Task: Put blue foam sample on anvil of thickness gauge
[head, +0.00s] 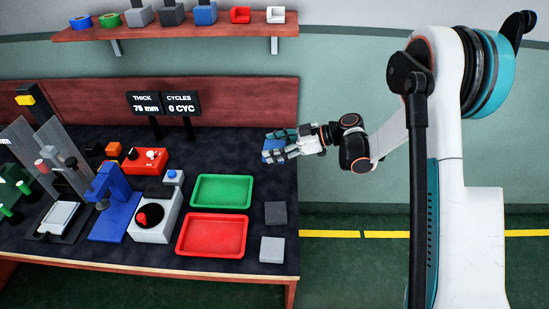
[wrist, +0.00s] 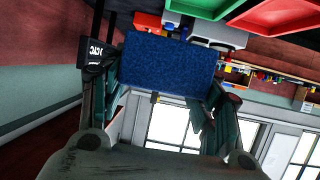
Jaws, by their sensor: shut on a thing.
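The blue foam sample (head: 271,145) is a flat, speckled block, held above the back right part of the bench. My gripper (head: 280,144) is shut on it, with a finger along each side. In the wrist view the sample (wrist: 168,65) fills the space between the fingers of my gripper (wrist: 165,85). A blue C-shaped stand (head: 112,205), which looks like the thickness gauge, stands left of centre on the bench. Its anvil is too small to make out clearly. The sample is well to the right of this stand and apart from it.
A green tray (head: 221,176) and a red tray (head: 211,254) lie between my gripper and the stand. A dark grey block (head: 275,213) and a light grey block (head: 272,250) sit at the right edge. A white box (head: 157,229) adjoins the stand. Displays (head: 164,104) rise behind.

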